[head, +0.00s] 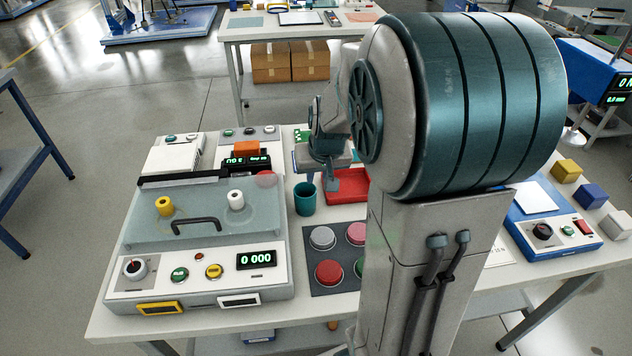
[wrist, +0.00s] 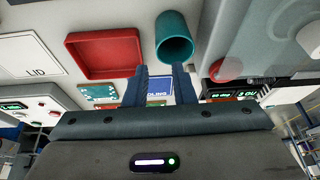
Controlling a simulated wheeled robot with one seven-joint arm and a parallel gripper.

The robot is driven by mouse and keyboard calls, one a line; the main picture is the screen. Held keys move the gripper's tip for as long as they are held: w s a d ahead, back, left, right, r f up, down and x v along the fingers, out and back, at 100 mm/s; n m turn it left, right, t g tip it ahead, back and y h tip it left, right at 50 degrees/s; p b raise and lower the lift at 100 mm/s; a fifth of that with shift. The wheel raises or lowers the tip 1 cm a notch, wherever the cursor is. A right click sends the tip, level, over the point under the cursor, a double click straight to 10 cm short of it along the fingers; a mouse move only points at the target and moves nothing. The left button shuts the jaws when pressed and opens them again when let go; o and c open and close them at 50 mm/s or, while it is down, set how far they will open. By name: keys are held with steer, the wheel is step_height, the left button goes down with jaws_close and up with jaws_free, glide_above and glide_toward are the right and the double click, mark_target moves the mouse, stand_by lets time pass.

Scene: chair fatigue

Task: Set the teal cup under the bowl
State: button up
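The teal cup (head: 305,200) stands upright on the white table, just right of the glass-lidded machine and left of the red tray. In the wrist view the teal cup (wrist: 174,38) lies just beyond my fingertips, nearer the right finger. My gripper (wrist: 160,70) is open with nothing between its fingers. In the head view my gripper (head: 330,176) is close behind and right of the cup, apart from it as far as I can tell. I cannot make out a bowl; my arm hides part of the table.
The red tray (head: 346,187) lies right of the cup. A dark mat (head: 340,246) with several coloured round pieces is in front. The machine with a glass lid (head: 138,226) fills the left side. A blue-framed box (head: 540,232) stands at the right.

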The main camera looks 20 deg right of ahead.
steer(key=s+a+r+n, duration=0.1)
steer(key=s+a+r, duration=0.3)
steer(key=s, duration=0.4)
steer(key=shift+s+a+r+y, duration=0.2)
steer(key=shift+a+r+y, duration=0.1)
steer(key=shift+a+r, duration=0.15)
steer(key=shift+o, duration=0.6)
steer(key=s+a+n+g, duration=0.1)
steer(key=s+a, duration=0.2)
steer(key=s, duration=0.7)
steer(key=shift+a, duration=0.2)
steer(key=shift+s, duration=0.2)
